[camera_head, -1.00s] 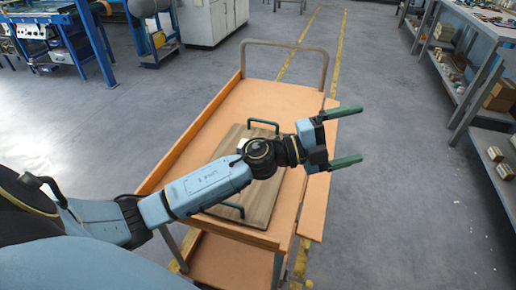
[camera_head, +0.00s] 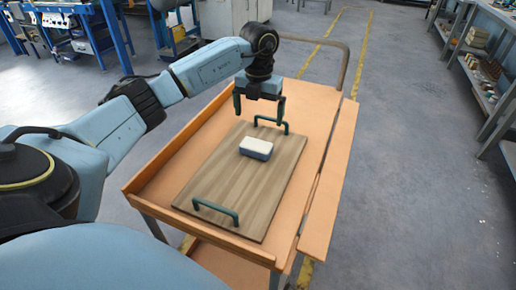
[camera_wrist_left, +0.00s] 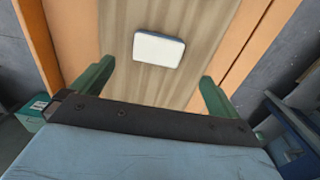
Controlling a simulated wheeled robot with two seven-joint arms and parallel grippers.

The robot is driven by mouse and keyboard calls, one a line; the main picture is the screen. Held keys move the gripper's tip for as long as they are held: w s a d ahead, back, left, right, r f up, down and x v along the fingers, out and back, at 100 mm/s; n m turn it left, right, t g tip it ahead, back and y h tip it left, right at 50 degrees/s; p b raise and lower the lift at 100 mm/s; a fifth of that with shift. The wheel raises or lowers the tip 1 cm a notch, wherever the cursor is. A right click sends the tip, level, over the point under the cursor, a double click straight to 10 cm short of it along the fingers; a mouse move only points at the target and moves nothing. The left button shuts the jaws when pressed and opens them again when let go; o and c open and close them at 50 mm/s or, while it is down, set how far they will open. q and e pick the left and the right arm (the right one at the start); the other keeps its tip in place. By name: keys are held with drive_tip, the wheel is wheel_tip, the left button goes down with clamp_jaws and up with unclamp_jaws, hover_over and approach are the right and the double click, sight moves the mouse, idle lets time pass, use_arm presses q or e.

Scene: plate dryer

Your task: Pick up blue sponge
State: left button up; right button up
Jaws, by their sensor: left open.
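The blue sponge (camera_head: 256,148) has a white top and lies on a wooden board with green handles (camera_head: 215,190), near the board's middle. It also shows in the left wrist view (camera_wrist_left: 158,49), upper centre, with mostly its white face visible. My left gripper (camera_head: 259,112) is open, pointing down above the far end of the board, beyond the sponge and apart from it. In the left wrist view the two green fingers (camera_wrist_left: 157,84) are spread with nothing between them. My right gripper is not in view.
The board lies on an orange cart (camera_head: 150,186) with raised edges and a metal push handle (camera_head: 343,66) at the far end. Two green board handles (camera_head: 216,209) stand up from its near and far ends. Shelves (camera_head: 490,85) stand at the right; the grey floor around is clear.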

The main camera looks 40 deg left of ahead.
sight(256, 144)
use_arm(q)
wheel_tip(256, 144, down, 6)
drive_tip(key=shift+f+b, duration=0.15)
drive_tip(key=shift+b, duration=0.45)
drive_tip(key=f, duration=0.2)
drive_tip(key=s+f+b, duration=0.1)
drive_tip(key=f, duration=0.1)
drive_tip(key=shift+f, duration=0.3)
drive_tip(key=shift+f+b, duration=0.3)
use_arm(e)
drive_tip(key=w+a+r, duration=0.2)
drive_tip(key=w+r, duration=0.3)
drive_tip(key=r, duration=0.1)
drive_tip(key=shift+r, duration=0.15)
use_arm(q)
drive_tip(key=shift+r, duration=0.1)
drive_tip(key=c, duration=0.8)
